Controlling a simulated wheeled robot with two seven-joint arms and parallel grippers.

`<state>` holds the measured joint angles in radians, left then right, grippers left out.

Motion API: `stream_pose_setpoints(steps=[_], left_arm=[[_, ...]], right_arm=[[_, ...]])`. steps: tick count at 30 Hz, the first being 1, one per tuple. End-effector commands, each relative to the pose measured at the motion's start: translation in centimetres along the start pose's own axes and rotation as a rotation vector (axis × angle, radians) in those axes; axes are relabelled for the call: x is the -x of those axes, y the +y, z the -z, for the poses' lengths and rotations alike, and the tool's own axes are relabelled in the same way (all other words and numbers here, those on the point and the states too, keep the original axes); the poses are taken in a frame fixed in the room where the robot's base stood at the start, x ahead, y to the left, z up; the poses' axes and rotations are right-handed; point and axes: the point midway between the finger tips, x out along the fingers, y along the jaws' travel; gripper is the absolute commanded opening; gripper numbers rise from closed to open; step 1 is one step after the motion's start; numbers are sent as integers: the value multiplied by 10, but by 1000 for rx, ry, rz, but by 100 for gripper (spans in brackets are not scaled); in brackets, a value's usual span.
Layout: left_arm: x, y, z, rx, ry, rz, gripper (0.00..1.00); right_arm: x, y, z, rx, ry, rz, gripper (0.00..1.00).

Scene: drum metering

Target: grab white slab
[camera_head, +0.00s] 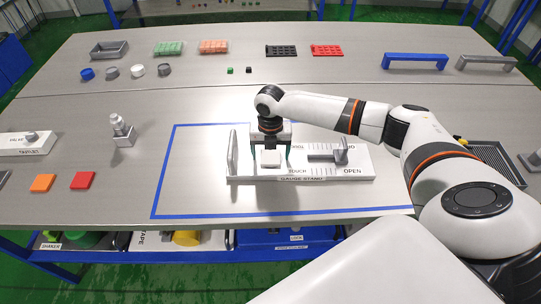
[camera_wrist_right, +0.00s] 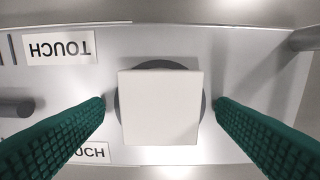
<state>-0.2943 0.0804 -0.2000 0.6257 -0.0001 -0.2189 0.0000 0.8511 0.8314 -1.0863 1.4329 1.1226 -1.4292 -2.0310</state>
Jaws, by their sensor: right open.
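The white slab (camera_head: 270,158) is a small square block on the gauge stand (camera_head: 342,172), towards its left part. In the right wrist view the white slab (camera_wrist_right: 159,107) rests over a dark round pad (camera_wrist_right: 158,66), whose edge shows around it. My right gripper (camera_head: 269,152) is open, pointing down at the slab. Its green fingers (camera_wrist_right: 161,105) stand on either side of the slab, with a gap between each finger and the slab. My left gripper is not in view.
A blue tape outline (camera_head: 166,165) surrounds the stand. An orange tile (camera_head: 42,182) and a red tile (camera_head: 82,180) lie at left.

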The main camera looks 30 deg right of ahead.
Motion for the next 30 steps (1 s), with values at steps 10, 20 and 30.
stream_pose_setpoints(steps=[10, 20, 30], left_arm=[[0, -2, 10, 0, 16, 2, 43], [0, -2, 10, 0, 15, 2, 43], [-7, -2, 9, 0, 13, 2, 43]], right_arm=[[0, 0, 0, 0, 0, 0, 55], [0, 0, 0, 0, 1, 0, 31], [43, 0, 2, 0, 4, 4, 31]])
